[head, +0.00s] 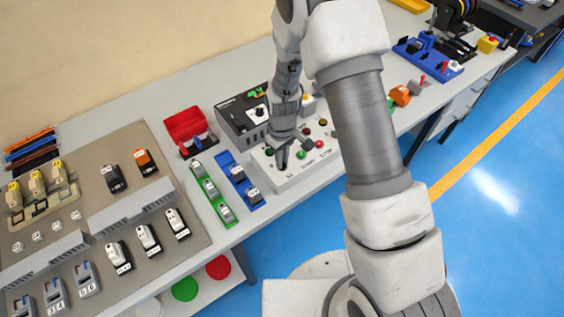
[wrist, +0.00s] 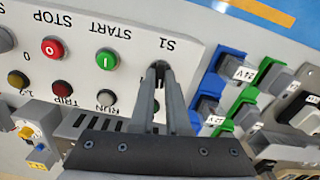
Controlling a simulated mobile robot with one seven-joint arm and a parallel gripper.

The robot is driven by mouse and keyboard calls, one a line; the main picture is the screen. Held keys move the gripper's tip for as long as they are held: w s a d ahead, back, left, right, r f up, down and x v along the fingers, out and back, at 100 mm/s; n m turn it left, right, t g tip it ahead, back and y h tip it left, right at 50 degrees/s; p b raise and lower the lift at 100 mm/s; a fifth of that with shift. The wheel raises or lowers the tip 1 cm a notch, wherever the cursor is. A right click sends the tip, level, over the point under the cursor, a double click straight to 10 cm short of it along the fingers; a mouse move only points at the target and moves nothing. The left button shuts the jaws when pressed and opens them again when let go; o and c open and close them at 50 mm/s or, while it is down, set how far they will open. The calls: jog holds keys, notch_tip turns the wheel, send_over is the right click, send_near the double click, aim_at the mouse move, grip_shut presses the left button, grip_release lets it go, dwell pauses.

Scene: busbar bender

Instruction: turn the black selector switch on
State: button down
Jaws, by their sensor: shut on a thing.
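The white control box (head: 295,181) stands on the bench, and its panel (wrist: 132,82) fills the middle of the wrist view. The black selector switch (wrist: 159,65) sits under the label S1, mostly hidden by my fingers. My gripper (wrist: 159,72) points down at the panel, with its two grey fingertips closed on the switch. In the head view my gripper (head: 282,163) is at the box's left end, where the switch is hidden. I cannot tell which way the switch is turned.
A green START button (wrist: 107,59) and a red STOP button (wrist: 52,47) sit beside the switch. A red TRIP lamp (wrist: 62,89) and a RUN lamp are close by. Blue (head: 228,164) and green (head: 197,172) racks of modules stand left of the box.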

jog(key=m+b, duration=0.2)
jog(key=m, duration=0.3)
jog(key=shift+m, duration=0.3)
jog(key=m, duration=0.5)
jog(key=shift+b, duration=0.4)
jog(key=c, duration=0.9)
grip_release()
notch_tip(320, 180, up, 18)
jog(key=shift+f+p, duration=0.25)
jog(key=shift+p, duration=0.1)
